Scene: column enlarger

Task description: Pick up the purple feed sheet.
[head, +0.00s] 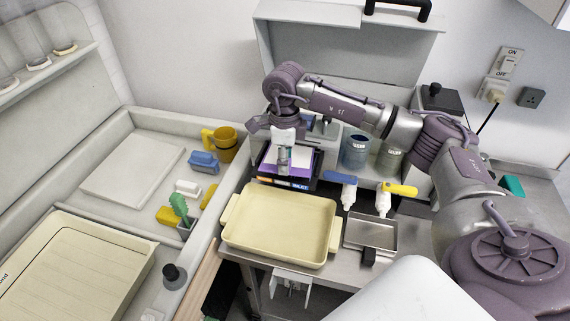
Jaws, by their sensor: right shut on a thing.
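The purple feed sheet (304,159) lies at the top of a dark printer-like unit (296,184) on the metal bench, behind the cream tray. Its purple edge and a paler face show on both sides of my gripper. My right gripper (283,168) reaches down over the sheet from above and is shut on it. The fingers hide the middle of the sheet, and I cannot tell whether it is lifted clear of the unit. My left gripper is not in view.
A cream tray (280,228) stands in front of the unit, with a small metal tray (371,233) to its right. A blue jar (355,151) is behind.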

